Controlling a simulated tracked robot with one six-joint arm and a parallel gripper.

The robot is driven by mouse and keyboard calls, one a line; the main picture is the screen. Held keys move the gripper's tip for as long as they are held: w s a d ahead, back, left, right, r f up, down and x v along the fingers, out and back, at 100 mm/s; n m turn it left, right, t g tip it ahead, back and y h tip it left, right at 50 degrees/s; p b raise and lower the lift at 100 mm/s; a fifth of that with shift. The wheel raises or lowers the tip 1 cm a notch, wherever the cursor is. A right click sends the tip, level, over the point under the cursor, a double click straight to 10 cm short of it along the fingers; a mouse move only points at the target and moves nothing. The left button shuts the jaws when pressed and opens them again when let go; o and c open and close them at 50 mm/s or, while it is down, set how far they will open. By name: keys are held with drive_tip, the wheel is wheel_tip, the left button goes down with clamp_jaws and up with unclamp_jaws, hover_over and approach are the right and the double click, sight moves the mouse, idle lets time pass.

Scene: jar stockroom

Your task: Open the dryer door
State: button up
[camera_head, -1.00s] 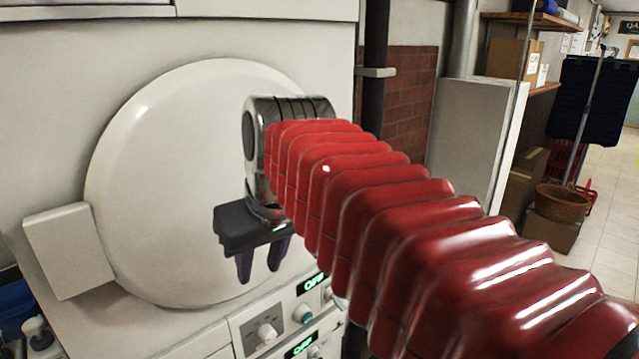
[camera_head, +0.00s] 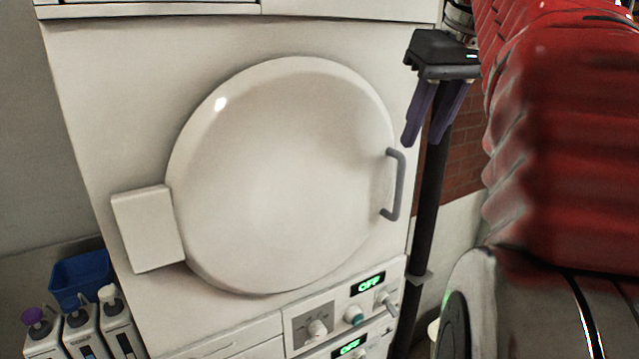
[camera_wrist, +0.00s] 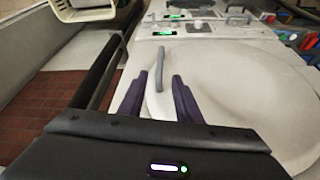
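The dryer door (camera_head: 285,180) is a large round white disc, closed flush against the white dryer, with a block-shaped hinge on its left. Its grey bar handle (camera_head: 397,185) stands upright at the door's right edge. My gripper (camera_head: 425,128) hangs with its two purple fingers pointing down, above and slightly right of the handle in the head view. In the wrist view the fingers are apart with nothing between them, and the handle (camera_wrist: 160,68) shows beyond the fingertips, roughly in line with the gap.
Control panels with green OFF displays (camera_head: 368,284) and knobs sit below the door. A dark vertical pipe (camera_head: 428,230) runs just right of the dryer, before a brick wall. Bottles (camera_head: 85,325) and a blue bin (camera_head: 78,278) stand at lower left.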

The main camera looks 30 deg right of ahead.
sight(403, 180)
idle(0.3)
drive_tip(key=x, duration=1.4)
drive_tip(key=shift+c, duration=0.2)
clamp_jaws()
idle(0.5)
